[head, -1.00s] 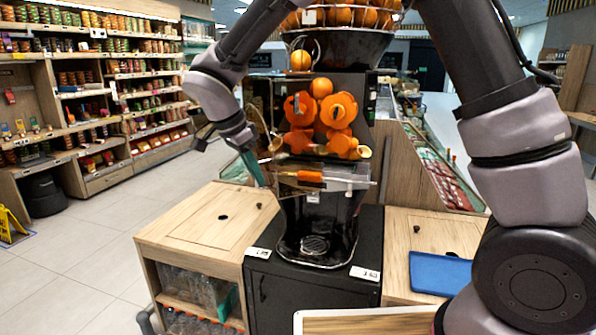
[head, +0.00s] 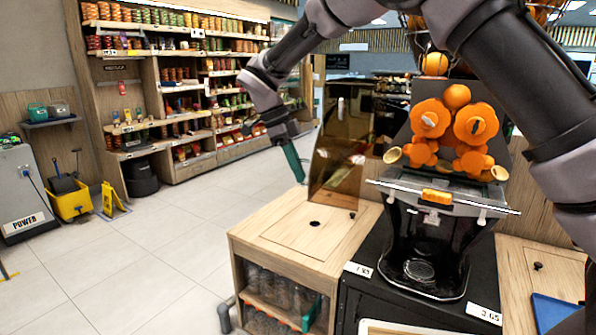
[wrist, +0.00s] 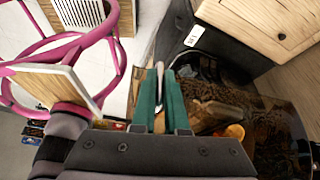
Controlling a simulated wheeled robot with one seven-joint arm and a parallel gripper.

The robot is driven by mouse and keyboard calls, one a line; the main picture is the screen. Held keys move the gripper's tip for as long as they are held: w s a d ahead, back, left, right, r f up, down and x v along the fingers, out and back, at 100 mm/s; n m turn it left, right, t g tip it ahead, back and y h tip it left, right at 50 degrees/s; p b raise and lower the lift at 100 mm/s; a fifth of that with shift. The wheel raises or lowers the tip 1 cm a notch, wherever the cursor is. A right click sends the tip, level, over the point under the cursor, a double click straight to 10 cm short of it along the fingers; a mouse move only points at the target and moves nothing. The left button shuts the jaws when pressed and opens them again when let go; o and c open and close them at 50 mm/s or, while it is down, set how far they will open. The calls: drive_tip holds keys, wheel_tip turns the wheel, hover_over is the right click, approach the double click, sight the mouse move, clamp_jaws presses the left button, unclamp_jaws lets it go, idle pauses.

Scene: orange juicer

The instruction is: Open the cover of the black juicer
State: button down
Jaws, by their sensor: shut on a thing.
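The black juicer (head: 425,240) stands on a black cabinet at centre right in the head view. Its orange rollers (head: 432,118) are uncovered at the front. Its brownish see-through cover (head: 338,165) is swung out to the left side, standing upright and well away from the rollers. My gripper (head: 298,172), with green fingers, is at the cover's left, outer edge. In the wrist view my gripper (wrist: 160,88) is shut on a thin grey piece between the fingertips, which looks like the cover's handle (wrist: 159,70). The exact grip is partly hidden.
A wooden counter (head: 290,225) with bottles below stands left of the juicer. A blue tray (head: 556,311) lies on the right counter. Pink tubing (wrist: 105,45) shows at left in the wrist view. Open tiled floor (head: 170,240) lies at left, before stocked shelves (head: 190,80).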

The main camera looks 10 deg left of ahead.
drive_tip(key=shift+w+a, duration=0.1)
drive_tip(key=shift+a, duration=0.05)
drive_tip(key=c, duration=0.9)
unclamp_jaws()
drive_tip(key=shift+c, duration=0.2)
drive_tip(key=v, duration=1)
drive_tip(key=shift+a+r, duration=0.2)
drive_tip(key=shift+r, duration=0.1)
